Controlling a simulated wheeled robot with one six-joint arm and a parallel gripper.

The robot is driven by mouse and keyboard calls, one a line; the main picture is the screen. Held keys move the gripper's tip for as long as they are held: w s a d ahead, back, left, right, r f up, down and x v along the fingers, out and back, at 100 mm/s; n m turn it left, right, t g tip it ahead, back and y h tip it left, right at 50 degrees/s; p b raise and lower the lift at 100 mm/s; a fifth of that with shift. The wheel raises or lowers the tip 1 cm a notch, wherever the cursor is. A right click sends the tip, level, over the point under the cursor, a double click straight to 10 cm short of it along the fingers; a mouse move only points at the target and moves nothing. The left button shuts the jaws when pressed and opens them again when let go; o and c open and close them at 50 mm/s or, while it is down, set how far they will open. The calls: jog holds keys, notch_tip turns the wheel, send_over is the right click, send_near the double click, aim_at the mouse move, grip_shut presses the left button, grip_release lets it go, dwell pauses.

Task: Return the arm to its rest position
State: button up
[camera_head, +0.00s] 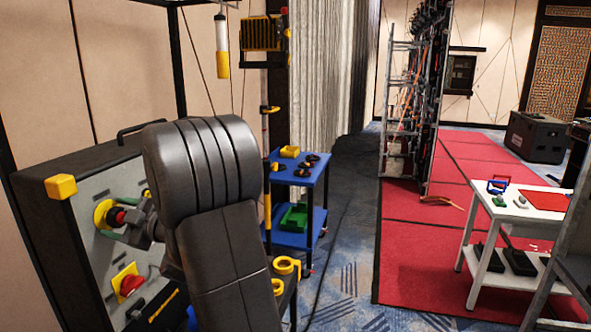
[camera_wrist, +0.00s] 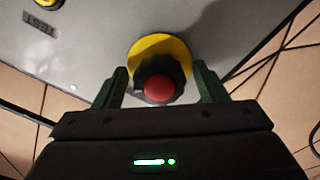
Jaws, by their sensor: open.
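My arm (camera_head: 215,200) reaches across the left of the head view, with its dark links in front of a grey control panel (camera_head: 85,235). In the wrist view my gripper (camera_wrist: 160,78) is open, with its green fingers apart on either side of a black knob with a red cap (camera_wrist: 158,88) on a round yellow plate. The panel face (camera_wrist: 95,35) lies behind it. I cannot tell whether the fingers touch the knob. In the head view the red-capped knob (camera_head: 117,217) is beside the gripper, which is partly hidden by my arm.
A second red switch on a yellow plate (camera_head: 130,284) is lower on the panel. A blue cart (camera_head: 300,172) stands right of my arm, near a black post (camera_head: 272,120). A white table (camera_head: 520,212) with tools stands farther right. Blue carpet (camera_head: 350,270) between is mostly clear.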

jog(key=shift+n, duration=0.4)
jog(key=b+v, duration=0.2)
jog(key=v, duration=1)
jog(key=shift+r, duration=0.1)
